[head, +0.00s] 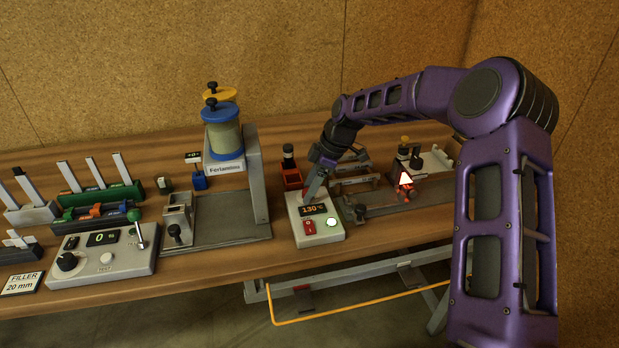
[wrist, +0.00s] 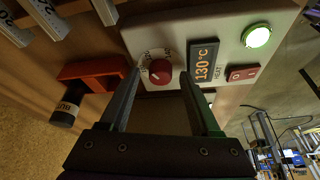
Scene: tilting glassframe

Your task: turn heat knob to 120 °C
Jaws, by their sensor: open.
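The heat knob (wrist: 161,73) is a small red dial with a white pointer mark on a round white scale, in the wrist view. It sits on a pale control box (head: 322,236), whose display (head: 314,209) reads 130 °C; the display (wrist: 203,64) shows larger in the wrist view. My gripper (wrist: 161,76) is open, its fingertips on either side of the knob with gaps showing. I cannot tell how deep the tips reach. In the head view my gripper (head: 314,190) hides the knob at the box's back left.
A red rocker switch (head: 309,227) and a lit green button (head: 331,222) are on the box.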

